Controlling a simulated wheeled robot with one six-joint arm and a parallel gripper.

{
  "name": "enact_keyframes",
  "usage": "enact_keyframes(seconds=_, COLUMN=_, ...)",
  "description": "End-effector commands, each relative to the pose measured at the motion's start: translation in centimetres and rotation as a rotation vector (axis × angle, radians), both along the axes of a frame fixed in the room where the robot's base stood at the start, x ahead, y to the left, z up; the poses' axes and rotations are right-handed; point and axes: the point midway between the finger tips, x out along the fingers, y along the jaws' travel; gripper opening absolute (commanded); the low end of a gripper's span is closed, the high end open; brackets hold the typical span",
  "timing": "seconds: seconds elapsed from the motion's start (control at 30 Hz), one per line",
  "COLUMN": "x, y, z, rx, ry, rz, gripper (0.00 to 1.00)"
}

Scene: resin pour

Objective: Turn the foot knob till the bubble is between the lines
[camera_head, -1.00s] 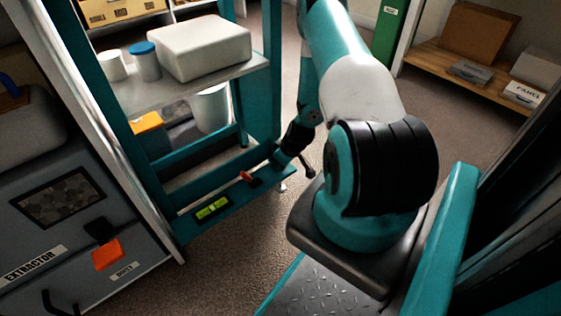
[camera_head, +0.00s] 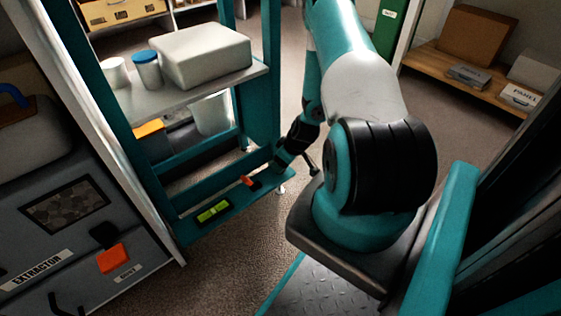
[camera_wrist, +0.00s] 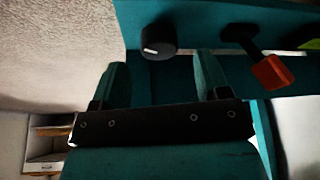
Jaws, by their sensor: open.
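The foot knob (camera_wrist: 158,40) is a dark round knob with a white mark, on the teal frame in the wrist view. My gripper (camera_wrist: 160,75) is open, its two teal fingers pointing towards the knob, one on each side below it and apart from it. In the head view my gripper (camera_head: 279,165) is at the right end of the frame's lower rail, and the knob is hidden there. The green level (camera_head: 213,211) lies on that rail; a corner of it shows in the wrist view (camera_wrist: 310,44). The bubble is too small to place against the lines.
An orange-tipped lever (camera_wrist: 271,72) sits right of the knob, also on the rail in the head view (camera_head: 249,181). The shelf (camera_head: 170,96) above holds a white block (camera_head: 205,55) and a blue-lidded jar (camera_head: 147,70). The extractor cabinet (camera_head: 60,240) stands left. Carpet is clear in front.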

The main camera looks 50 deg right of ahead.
Motion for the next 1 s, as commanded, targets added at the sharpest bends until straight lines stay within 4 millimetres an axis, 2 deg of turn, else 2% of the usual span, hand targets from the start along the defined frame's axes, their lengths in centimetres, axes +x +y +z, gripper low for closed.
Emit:
enact_keyframes(seconds=0.03, x=-0.5, y=-0.1, z=2.2, rx=-0.001, ry=-0.001, rz=-0.004, gripper=0.69)
enact_keyframes(seconds=0.1, x=-1.2, y=-0.1, z=3.9, rx=-0.001, ry=-0.001, rz=-0.004, gripper=0.69)
enact_keyframes(seconds=0.3, x=-3.2, y=-0.1, z=8.5, rx=-0.001, ry=-0.002, rz=-0.004, gripper=0.69)
enact_keyframes(seconds=0.43, x=-4.1, y=-0.2, z=10.7, rx=-0.001, ry=-0.002, rz=-0.003, gripper=0.69)
enact_keyframes(seconds=0.63, x=-4.9, y=-0.2, z=12.3, rx=0.000, ry=-0.002, rz=-0.001, gripper=0.69)
enact_keyframes(seconds=1.0, x=-5.0, y=-0.1, z=12.5, rx=0.000, ry=-0.002, rz=0.000, gripper=0.69)
